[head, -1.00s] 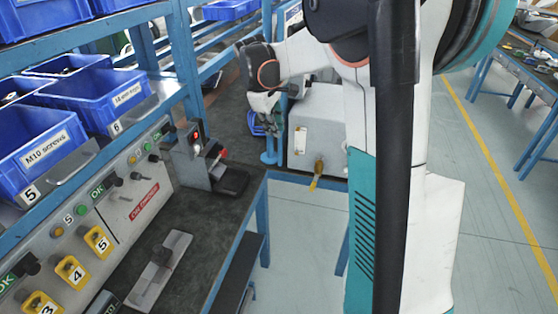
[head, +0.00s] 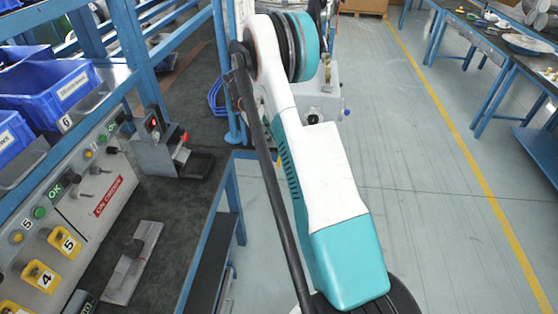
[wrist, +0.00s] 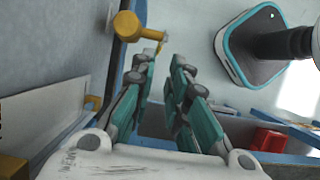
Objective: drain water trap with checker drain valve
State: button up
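A yellow cylindrical valve part (wrist: 127,26) with a small stem to its right stands out from a pale grey-blue surface at the top left of the wrist view. I take it for the drain valve, but cannot be sure. My gripper (wrist: 166,64) is open, its teal and grey fingers apart with nothing visibly held between them. The fingertips point up the picture, just below and right of the yellow part; contact is not clear. In the head view, a grey housing (head: 325,102) is partly hidden behind my arm, which also hides my gripper there.
A small brass-coloured fitting (wrist: 93,103) shows on the left in the wrist view. A red container (wrist: 268,140) lies at lower right. In the head view, the bench (head: 178,214) and blue bins (head: 62,92) are left; floor (head: 420,210) is open on the right.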

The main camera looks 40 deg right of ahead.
jog(key=b+x, duration=0.3)
jog(key=x, duration=0.8)
jog(key=shift+s+d+f, duration=0.1)
jog(key=shift+d+f, duration=0.05)
jog(key=shift+f, duration=0.15)
grip_shut()
